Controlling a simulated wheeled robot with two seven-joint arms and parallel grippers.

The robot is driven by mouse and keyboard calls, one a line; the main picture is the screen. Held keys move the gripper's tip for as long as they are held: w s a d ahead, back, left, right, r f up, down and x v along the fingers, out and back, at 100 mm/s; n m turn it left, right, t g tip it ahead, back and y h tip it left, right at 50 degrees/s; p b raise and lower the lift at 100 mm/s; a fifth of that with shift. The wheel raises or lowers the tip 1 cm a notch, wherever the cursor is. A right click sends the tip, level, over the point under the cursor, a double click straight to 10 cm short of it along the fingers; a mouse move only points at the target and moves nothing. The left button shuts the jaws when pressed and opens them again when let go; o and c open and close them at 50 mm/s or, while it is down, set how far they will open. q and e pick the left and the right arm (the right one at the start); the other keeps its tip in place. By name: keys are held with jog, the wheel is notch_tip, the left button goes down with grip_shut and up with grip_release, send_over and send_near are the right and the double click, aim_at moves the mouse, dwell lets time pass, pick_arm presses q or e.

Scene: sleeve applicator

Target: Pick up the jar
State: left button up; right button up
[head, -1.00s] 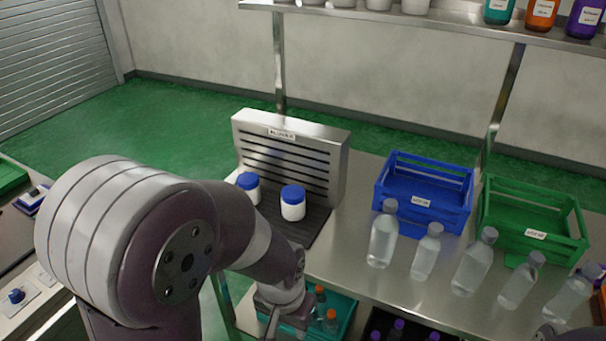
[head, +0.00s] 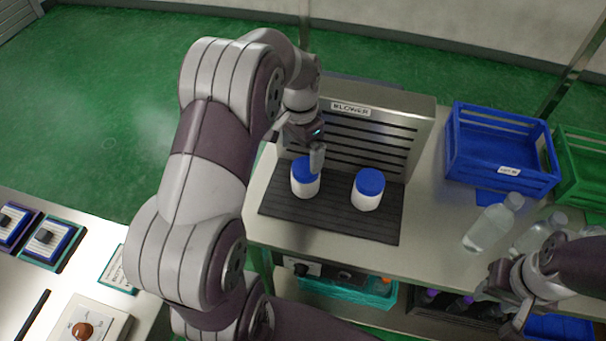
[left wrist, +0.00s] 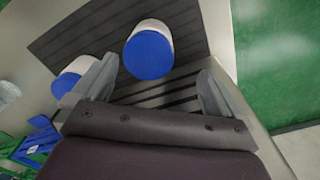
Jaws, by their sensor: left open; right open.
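Two white jars with blue lids stand upright on the dark ribbed mat of the blower (head: 378,120). The left jar (head: 305,179) is right below my left gripper (head: 299,144), whose finger partly overlaps its lid. The right jar (head: 367,190) stands a little apart from it. My left gripper is open and empty. In the left wrist view, one jar (left wrist: 149,53) shows between the open fingers (left wrist: 158,88), beyond the tips. The other jar (left wrist: 72,78) is outside the left finger and partly hidden by it. My right gripper (head: 508,304) is open near the bottles at the right.
A blue crate (head: 456,150) and a green crate (head: 567,178) stand right of the blower. Clear bottles (head: 493,224) stand in front of them. A teal bin (head: 352,292) is below the bench. A side table (head: 92,285) with devices is at left.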

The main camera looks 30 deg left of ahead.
aim_at(304, 169)
pick_arm(q)
notch_tip(304, 169, down, 2)
jog(key=shift+f, duration=0.1)
jog(key=shift+s+d+f, duration=0.3)
jog(key=shift+d+f, duration=0.1)
jog(key=shift+f, duration=0.1)
jog(key=shift+s+d+f, duration=0.3)
jog(key=shift+d+f, duration=0.1)
jog(key=shift+f, duration=0.1)
jog(key=f, duration=0.2)
jog(key=f+p, duration=0.1)
jog(key=f, duration=0.1)
jog(key=w+f, duration=0.1)
jog(key=f, duration=0.1)
jog(key=shift+a, duration=0.25)
jog(key=shift+s+d, duration=0.15)
jog(key=shift+s+d+r, duration=0.1)
jog(key=shift+d, duration=0.05)
jog(key=c, duration=1)
jog(key=shift+c, duration=0.9)
pick_arm(e)
jog(key=shift+s+d+r, duration=0.1)
jog(key=shift+d+r, duration=0.35)
jog(key=shift+r, duration=0.25)
